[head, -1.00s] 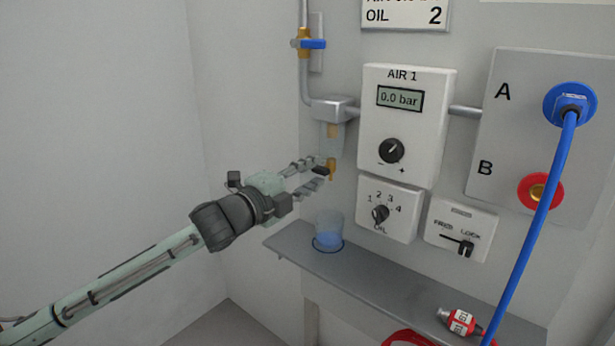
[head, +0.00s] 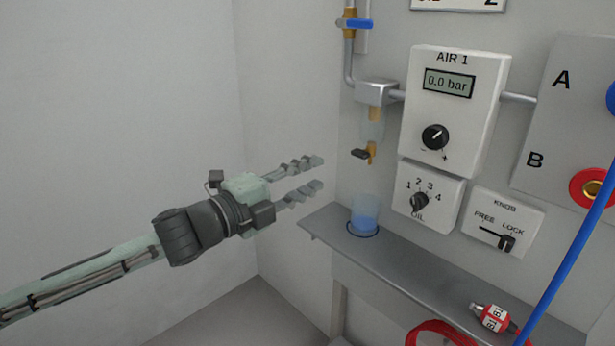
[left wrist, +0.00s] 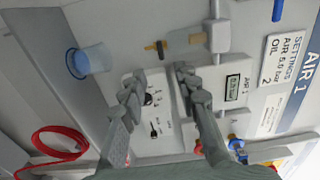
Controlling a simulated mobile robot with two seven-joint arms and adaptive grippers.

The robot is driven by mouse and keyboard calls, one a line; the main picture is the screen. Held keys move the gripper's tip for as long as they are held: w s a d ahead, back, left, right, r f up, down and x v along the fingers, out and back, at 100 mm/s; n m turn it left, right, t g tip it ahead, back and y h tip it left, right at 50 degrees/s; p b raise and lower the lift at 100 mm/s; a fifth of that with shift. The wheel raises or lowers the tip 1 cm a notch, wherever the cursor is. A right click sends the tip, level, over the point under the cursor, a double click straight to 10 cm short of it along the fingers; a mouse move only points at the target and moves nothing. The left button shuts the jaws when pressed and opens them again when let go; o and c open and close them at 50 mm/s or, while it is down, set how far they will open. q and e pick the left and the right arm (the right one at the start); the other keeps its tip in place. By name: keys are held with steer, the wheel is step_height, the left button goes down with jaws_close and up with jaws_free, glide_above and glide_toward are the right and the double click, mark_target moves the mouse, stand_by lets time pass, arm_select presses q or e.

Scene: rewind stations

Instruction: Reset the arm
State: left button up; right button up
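My left gripper (head: 319,173) is open and empty, with its two fingers apart and pointing right toward the panel. It is left of and slightly below a brass drain valve (head: 371,153) with a small dark lever (head: 359,153), and touches neither. The valve hangs under a clear filter bowl (head: 373,128). In the left wrist view the open fingers (left wrist: 156,74) point toward the panel, with the brass valve (left wrist: 161,48) beyond them. My right gripper is not in view.
A cup of blue liquid (head: 364,214) stands on the grey shelf (head: 440,270) below the valve. The AIR 1 unit (head: 455,105) reads 0.0 bar. An OIL dial (head: 419,200) and a FREE/LOCK slider (head: 506,240) sit below. A red-and-white connector (head: 494,317) lies right.

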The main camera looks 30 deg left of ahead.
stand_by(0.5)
arm_select(q)
steer(key=s+a+f+n+g+y, duration=0.1)
steer(key=a+f+n+g+y, duration=0.2)
steer(key=f, duration=0.7)
steer(key=s+a+f+n+g+y, duration=0.15)
steer(key=a+f+n, duration=0.35)
steer(key=f, duration=0.6)
steer(key=a+f+n+g+y, duration=0.1)
steer(key=a+f+n+y, duration=0.25)
steer(key=f, duration=0.65)
steer(key=s+d+f+n+g, duration=0.1)
steer(key=s+f+n+g, duration=0.1)
steer(key=s+f, duration=0.45)
steer(key=s+f+n+g, duration=0.3)
steer(key=s+f, duration=0.1)
steer(key=f, duration=0.6)
steer(key=s+d+f+n+g, duration=0.1)
steer(key=s+d+f+g, duration=0.1)
steer(key=s+f, duration=0.4)
steer(key=s+d+f+n+g, duration=0.2)
steer(key=s+d+f, duration=0.3)
steer(key=s, duration=0.3)
steer(key=shift+s+d+f+h, duration=0.2)
steer(key=shift+s+f+h, duration=0.15)
steer(key=shift+f, duration=0.35)
